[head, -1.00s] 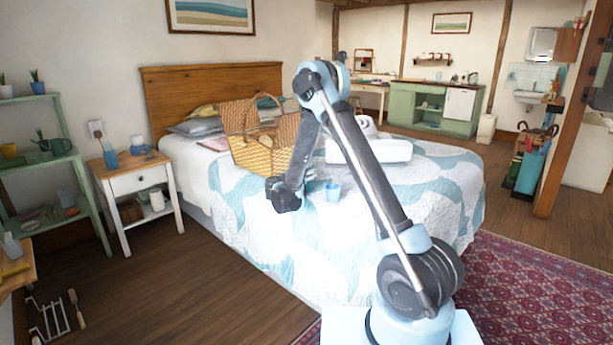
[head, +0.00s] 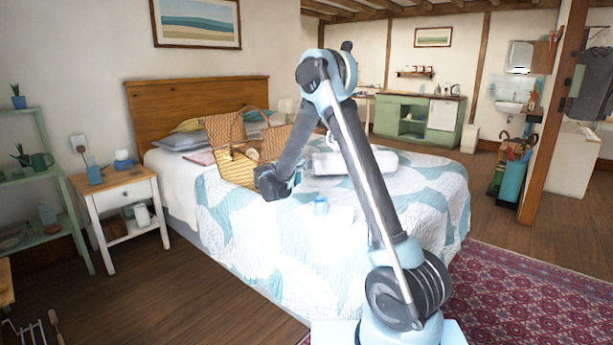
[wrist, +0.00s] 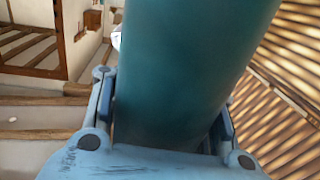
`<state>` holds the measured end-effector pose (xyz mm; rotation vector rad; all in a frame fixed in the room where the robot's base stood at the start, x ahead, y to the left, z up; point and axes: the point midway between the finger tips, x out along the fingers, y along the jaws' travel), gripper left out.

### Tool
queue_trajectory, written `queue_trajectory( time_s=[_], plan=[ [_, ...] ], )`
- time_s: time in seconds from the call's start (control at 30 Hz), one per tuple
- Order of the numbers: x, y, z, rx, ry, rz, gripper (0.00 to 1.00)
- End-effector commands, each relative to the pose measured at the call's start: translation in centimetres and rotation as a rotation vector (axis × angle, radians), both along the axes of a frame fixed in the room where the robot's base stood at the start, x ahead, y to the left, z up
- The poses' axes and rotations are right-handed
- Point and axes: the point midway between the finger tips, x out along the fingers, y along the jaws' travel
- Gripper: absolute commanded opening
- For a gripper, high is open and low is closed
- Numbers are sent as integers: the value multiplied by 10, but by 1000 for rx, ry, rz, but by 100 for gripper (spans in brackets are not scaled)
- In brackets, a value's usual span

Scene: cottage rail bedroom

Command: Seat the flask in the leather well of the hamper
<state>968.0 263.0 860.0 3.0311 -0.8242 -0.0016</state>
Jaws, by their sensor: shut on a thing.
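The flask (wrist: 190,50) is a dark teal cylinder that fills the middle of the wrist view. My gripper (wrist: 164,112) is shut on it, with a blue finger on either side. In the head view the dark end of my arm hangs above the bed, just in front of the hamper, and the flask cannot be made out there. The wicker hamper (head: 238,168) stands on the bed with its lid raised and a handle over it. Its leather well is not discernible, and my forearm covers its right side.
The bed (head: 270,255) has a white and teal quilt. A white case-like object (head: 385,160) lies behind my arm. A nightstand (head: 122,192) is at the left. The quilt's front is clear.

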Motion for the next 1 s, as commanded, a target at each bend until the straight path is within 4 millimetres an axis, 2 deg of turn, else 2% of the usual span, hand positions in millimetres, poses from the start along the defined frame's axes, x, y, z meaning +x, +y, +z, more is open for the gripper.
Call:
queue_trajectory(
  time_s=[0.3, 0.5, 0.73, 1.0],
  plan=[
    [52, -68, -20, 0, 0, 117, 0],
    [77, -114, -31, -1, 1, 207, 0],
    [95, -166, -40, -1, 1, 311, 0],
    [98, -222, -44, 0, 1, 426, 0]
  ],
)
